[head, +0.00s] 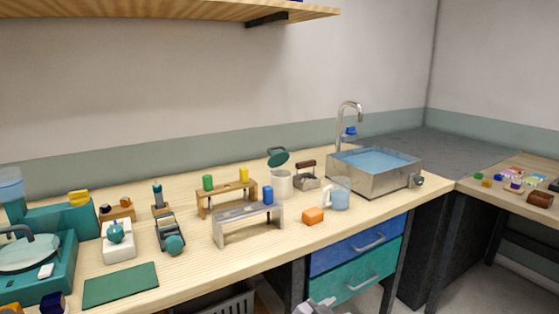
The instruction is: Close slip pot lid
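The slip pot (281,184) is a small pale, cylindrical pot standing on the bench left of the sink. Its dark teal lid (278,157) is raised and tilted above the pot's rim, so the pot is open. A pale grey part of my own body, possibly my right gripper (320,308), just enters at the bottom edge, far below the pot and apart from it. Its fingertips cannot be made out. My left gripper is not in view.
A caddy with a dark handle (306,177) stands right of the pot, near the sink (373,173). A grey rack (247,222) and a wooden rack (226,198) stand to its left.

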